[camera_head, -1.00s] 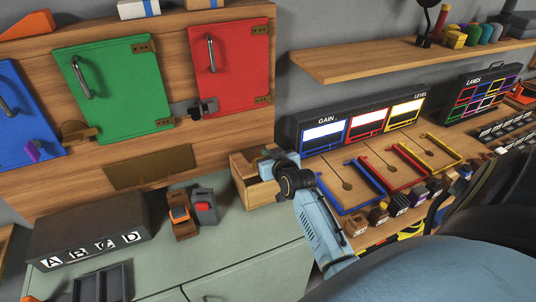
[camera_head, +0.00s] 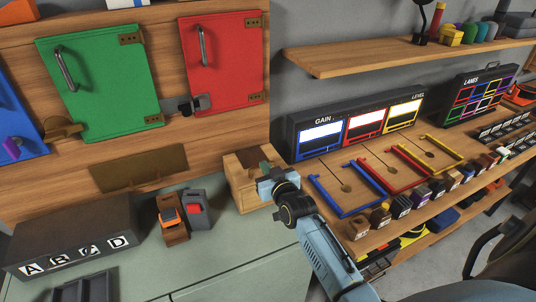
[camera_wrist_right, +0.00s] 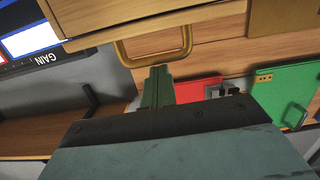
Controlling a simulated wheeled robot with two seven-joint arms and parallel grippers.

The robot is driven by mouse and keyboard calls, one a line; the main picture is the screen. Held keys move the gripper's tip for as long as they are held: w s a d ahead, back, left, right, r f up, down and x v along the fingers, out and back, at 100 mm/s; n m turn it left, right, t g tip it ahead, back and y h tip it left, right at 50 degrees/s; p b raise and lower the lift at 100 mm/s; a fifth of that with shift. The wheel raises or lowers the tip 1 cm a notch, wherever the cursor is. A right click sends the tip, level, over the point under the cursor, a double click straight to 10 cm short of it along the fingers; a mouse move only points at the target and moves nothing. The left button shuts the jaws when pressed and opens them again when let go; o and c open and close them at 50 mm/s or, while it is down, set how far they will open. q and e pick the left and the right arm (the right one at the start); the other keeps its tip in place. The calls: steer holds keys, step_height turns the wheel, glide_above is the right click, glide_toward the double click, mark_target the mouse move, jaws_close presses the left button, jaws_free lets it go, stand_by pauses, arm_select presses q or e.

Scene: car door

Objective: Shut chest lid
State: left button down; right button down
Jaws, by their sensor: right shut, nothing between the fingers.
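A small wooden chest (camera_head: 238,188) stands on the grey-green counter, against the wooden door panel. Its top shows wood and a dark gap, but the lid's exact angle is unclear at this size. My right gripper (camera_head: 268,186) is at the chest's right front side, partly covering it. The gripper is shut and empty; whether it touches the chest is unclear. In the right wrist view, my shut fingers (camera_wrist_right: 157,86) point at a brass loop (camera_wrist_right: 188,40) beneath a wooden edge, likely the chest's. My left gripper is out of view.
Blue, red and yellow framed trays (camera_head: 345,190) and several small blocks lie on the bench to the right, below the GAIN/LEVEL panel (camera_head: 355,125). A grey device and an orange-topped block (camera_head: 172,220) stand left of the chest. The counter (camera_head: 225,250) in front is clear.

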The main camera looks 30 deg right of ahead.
steer(key=shift+a, duration=0.1)
steer(key=s+a+r+p, duration=0.1)
steer(key=s+r+p, duration=0.3)
steer(key=s, duration=0.6)
steer(key=shift+s+a+r, duration=0.2)
steer(key=shift+s+a, duration=0.1)
steer(key=shift+s, duration=0.05)
